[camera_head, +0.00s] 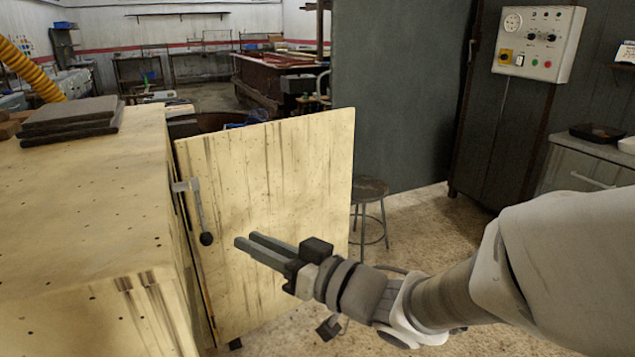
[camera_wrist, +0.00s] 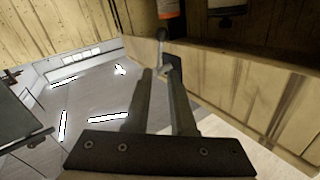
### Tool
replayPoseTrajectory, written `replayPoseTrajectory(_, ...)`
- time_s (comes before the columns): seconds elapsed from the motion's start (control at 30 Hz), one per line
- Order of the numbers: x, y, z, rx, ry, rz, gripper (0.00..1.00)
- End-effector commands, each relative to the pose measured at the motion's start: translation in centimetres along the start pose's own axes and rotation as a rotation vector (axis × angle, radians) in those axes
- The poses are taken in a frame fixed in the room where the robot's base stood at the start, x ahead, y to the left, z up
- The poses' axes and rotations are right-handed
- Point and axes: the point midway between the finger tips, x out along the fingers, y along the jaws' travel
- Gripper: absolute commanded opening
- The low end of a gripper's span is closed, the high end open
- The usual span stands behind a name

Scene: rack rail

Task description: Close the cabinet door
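The pale wooden cabinet (camera_head: 75,215) fills the left of the head view. Its wooden door (camera_head: 285,170) stands open at an angle, to the right of the cabinet body. A metal lever handle (camera_head: 198,205) with a dark ball knob is near the door's left edge. My gripper (camera_head: 245,243) is in front of the door, its fingers pointing left, just right of the knob and apart from it. The fingers are parted with nothing visibly held. In the wrist view, the handle (camera_wrist: 162,42) appears beyond the fingertips (camera_wrist: 160,68), and a dark cabinet opening shows behind it.
Dark flat slabs (camera_head: 72,120) lie on the cabinet top. A round stool (camera_head: 370,190) stands behind the door's right edge. A tall grey panel (camera_head: 395,90) and a control box (camera_head: 538,42) are farther back. In the wrist view, an orange object (camera_wrist: 167,8) shows at the opening.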

Motion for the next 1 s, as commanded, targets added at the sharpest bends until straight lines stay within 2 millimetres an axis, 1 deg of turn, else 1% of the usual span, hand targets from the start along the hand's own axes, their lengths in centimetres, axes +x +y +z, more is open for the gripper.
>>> replayPoseTrajectory(0.03, 0.3, -0.2, -0.5, 0.006, -0.003, -0.002, 0.23)
replayPoseTrajectory(0.3, 1.5, -0.2, -0.2, 0.004, -0.006, 0.005, 0.23)
replayPoseTrajectory(0.47, 4.3, -0.2, 0.0, 0.002, -0.005, 0.003, 0.23)
replayPoseTrajectory(0.53, 5.8, -0.1, 0.4, -0.001, -0.003, 0.002, 0.23)
replayPoseTrajectory(0.73, 9.9, -0.1, 0.4, -0.001, -0.002, 0.003, 0.23)
replayPoseTrajectory(0.9, 12.0, 0.0, 0.3, -0.001, -0.004, 0.006, 0.23)
replayPoseTrajectory(1.0, 12.6, 0.0, 0.3, -0.001, -0.003, 0.005, 0.23)
